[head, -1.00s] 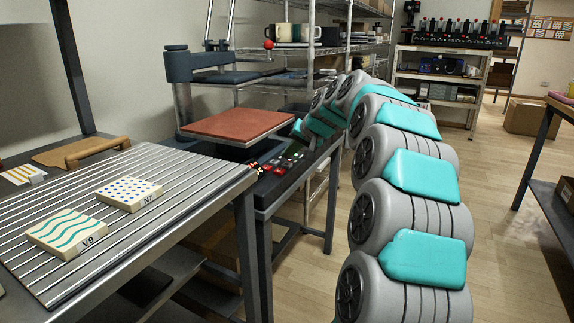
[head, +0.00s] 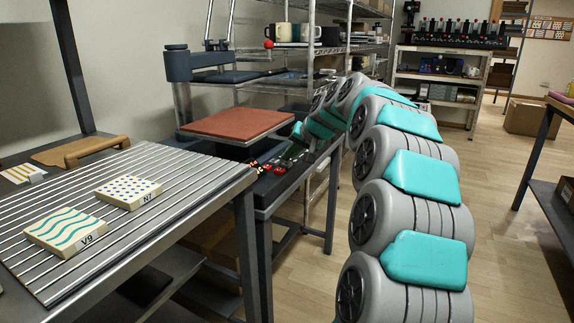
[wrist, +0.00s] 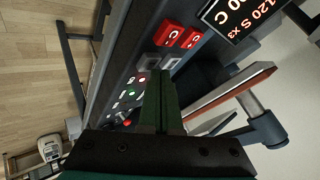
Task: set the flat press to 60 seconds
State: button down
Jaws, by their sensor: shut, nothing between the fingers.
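The flat press (head: 182,100) stands behind the ribbed table in the head view, its red-brown pad (head: 236,124) under no plate. Its dark control panel (head: 270,180) is partly covered by my arm. In the wrist view the press display (wrist: 240,20) reads 120 S on one line; its other lines are partly cut off. Two red keys (wrist: 178,36) sit beside the display, with grey keys (wrist: 171,62) near them. My gripper (wrist: 160,76) is shut and empty, its tips over or close to the grey keys. Contact cannot be told.
The ribbed table (head: 190,205) at left holds a wavy-pattern tile (head: 65,232) and a dotted tile (head: 128,192). Wire shelves (head: 310,60) with mugs stand behind the press. More small buttons (wrist: 125,100) lie beside my fingers. Open floor lies at right.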

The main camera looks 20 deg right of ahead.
aim_at(289, 165)
jog(key=shift+f, duration=0.5)
dwell(0.6)
jog(key=shift+r, duration=0.95)
jog(key=shift+r+p, duration=1.6)
jog(key=shift+r, duration=0.9)
